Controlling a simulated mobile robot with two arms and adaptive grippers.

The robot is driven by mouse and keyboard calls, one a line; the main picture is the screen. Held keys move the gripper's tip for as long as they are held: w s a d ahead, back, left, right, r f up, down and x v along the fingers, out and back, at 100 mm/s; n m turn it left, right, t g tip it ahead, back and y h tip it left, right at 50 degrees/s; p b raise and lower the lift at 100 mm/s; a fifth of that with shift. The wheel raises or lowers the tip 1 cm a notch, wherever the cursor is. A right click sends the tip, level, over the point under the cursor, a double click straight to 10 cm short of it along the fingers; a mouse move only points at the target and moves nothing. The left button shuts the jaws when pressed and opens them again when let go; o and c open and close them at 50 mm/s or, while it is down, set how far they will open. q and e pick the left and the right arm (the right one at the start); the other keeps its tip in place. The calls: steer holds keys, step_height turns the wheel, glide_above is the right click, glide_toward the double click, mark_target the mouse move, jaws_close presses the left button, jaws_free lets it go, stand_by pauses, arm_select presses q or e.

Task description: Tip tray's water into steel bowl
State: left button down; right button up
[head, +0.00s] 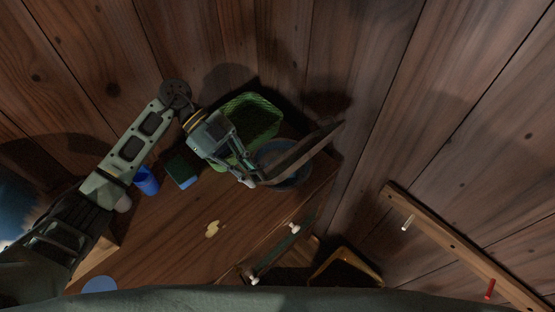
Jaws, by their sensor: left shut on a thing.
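My left gripper (255,178) reaches in from the left and is shut on a thin, dark brown tray (312,145). The tray is seen nearly edge-on and slants up to the right. A blue-grey round bowl (297,181), which looks like the steel bowl, stands on the wooden cabinet top below the tray. The tray and gripper cover part of the bowl, so its inside is mostly hidden. I cannot make out water in either one. My right gripper is not in view.
A green basket (262,115) stands behind the gripper. A blue cup (146,181) and a green-and-blue sponge (181,169) sit to the left. A wooden peg rail (455,243) is at right.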

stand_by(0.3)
arm_select(q)
steer(key=r+p, duration=0.1)
steer(key=p, duration=0.1)
steer(key=shift+t+y+p, duration=0.3)
steer(key=shift+t+y, duration=0.1)
steer(key=r+t+y+p, duration=0.1)
steer(key=y+p, duration=0.1)
steer(key=p, duration=0.2)
steer(key=shift+m+t, duration=0.3)
steer(key=r+t+y+p, duration=0.1)
steer(key=p, duration=0.2)
steer(key=shift+r+t+y, duration=0.1)
steer(key=shift+t+y, duration=0.3)
steer(key=r+t+y+p, duration=0.1)
steer(key=t+y+p, duration=0.1)
steer(key=p, duration=0.1)
steer(key=shift+r, duration=0.2)
steer(key=shift+d+r+m+t+y+p, duration=0.1)
steer(key=shift+r+m+t+y+p, duration=0.25)
steer(key=shift+p, duration=0.2)
steer(key=shift+f+t+y, duration=0.1)
steer(key=shift+t+y, duration=0.15)
